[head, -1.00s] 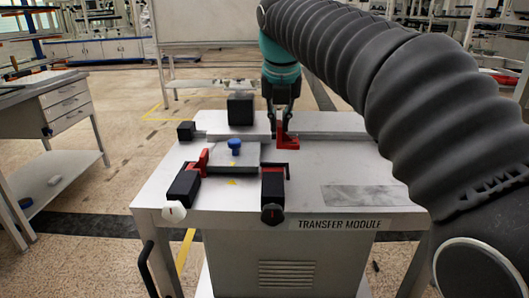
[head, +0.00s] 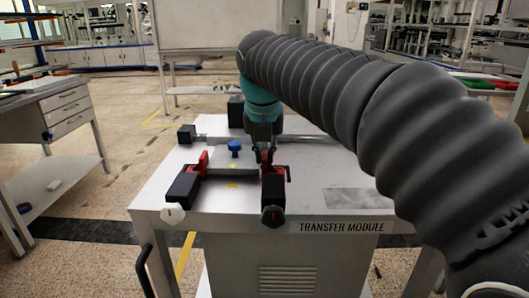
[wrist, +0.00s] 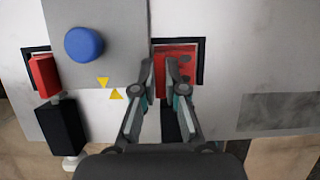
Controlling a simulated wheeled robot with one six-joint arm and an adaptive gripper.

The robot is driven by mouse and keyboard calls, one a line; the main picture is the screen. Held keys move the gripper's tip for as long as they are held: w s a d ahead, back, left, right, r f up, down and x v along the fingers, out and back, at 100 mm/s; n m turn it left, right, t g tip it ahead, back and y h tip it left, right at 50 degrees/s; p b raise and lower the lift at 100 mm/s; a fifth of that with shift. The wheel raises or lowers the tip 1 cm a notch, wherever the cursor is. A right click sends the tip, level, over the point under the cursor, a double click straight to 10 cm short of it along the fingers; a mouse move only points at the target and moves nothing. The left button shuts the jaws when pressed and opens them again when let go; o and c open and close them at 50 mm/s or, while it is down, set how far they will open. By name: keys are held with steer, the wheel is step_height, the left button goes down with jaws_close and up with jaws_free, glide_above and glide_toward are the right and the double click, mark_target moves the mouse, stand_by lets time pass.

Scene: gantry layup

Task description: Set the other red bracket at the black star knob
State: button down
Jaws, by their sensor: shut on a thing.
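My gripper (head: 263,153) is shut on a red bracket (wrist: 174,62), which also shows in part in the head view (head: 270,160). The bracket is at the black outlined seat (wrist: 203,64) on the plate's right side, behind the black clamp block with the black star knob (head: 273,216). My fingers hide part of it, and I cannot tell whether it rests on the table. Another red bracket (head: 203,161) stands at the left seat, by the block with the white star knob (head: 172,213); it also shows in the wrist view (wrist: 43,77).
A grey plate (head: 222,168) with a blue knob (head: 234,147) and yellow triangles lies between the seats. Black blocks (head: 187,133) stand at the back by a rail. The table (head: 315,170) is clear on the right, apart from a flat grey patch (head: 352,200).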

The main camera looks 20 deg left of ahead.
steer(key=c, duration=1.2)
jaws_free()
steer(key=shift+f, duration=0.1)
steer(key=p+v, duration=0.2)
steer(key=v, duration=1)
steer(key=s+d+f+m, duration=0.3)
steer(key=d+f+m, duration=0.2)
steer(key=d+m, duration=0.5)
steer(key=s+d+f+m, duration=0.3)
steer(key=d+f+m, duration=0.1)
steer(key=d+m, duration=0.55)
steer(key=s+d+f+m, duration=0.3)
steer(key=f+m, duration=0.2)
steer(key=m, duration=0.1)
steer(key=s+d+f+m+t, duration=0.1)
steer(key=s+d+f+m, duration=0.3)
steer(key=f+m, duration=0.1)
steer(key=s+d+f+m+h, duration=0.1)
steer(key=s+d+f+m, duration=0.3)
steer(key=f+m, duration=0.2)
steer(key=shift+s+f+m, duration=0.1)
steer(key=shift+s+m, duration=0.05)
steer(key=shift+m, duration=0.9)
